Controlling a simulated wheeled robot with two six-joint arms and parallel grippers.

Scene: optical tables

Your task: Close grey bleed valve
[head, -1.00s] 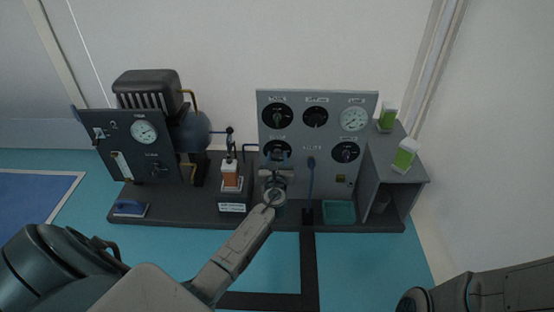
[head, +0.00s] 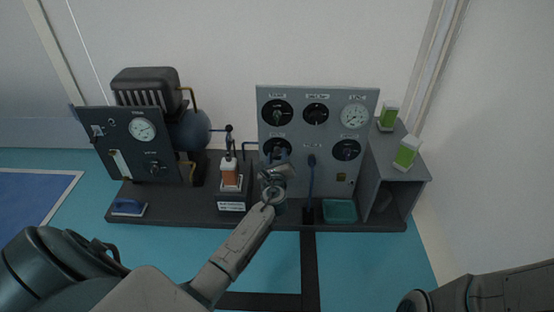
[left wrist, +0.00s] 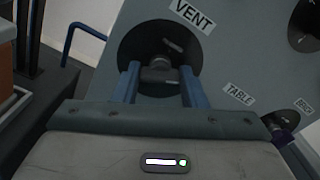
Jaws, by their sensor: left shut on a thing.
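A grey upright panel (head: 332,175) carries several round black dials and a white gauge. My left gripper (head: 277,155) is at the lower left dial (head: 275,141), partly covering it. In the left wrist view, its two blue fingers (left wrist: 161,80) sit on either side of a dark grey valve handle (left wrist: 158,75) in the black dial labelled VENT (left wrist: 140,42). The gripper is shut on this handle. The handle lies roughly crosswise between the fingers. I cannot read a bleed label. My right gripper is out of view.
A grey shelf box (head: 398,180) with green-labelled containers stands right. Another dial (head: 347,150) is to the right.

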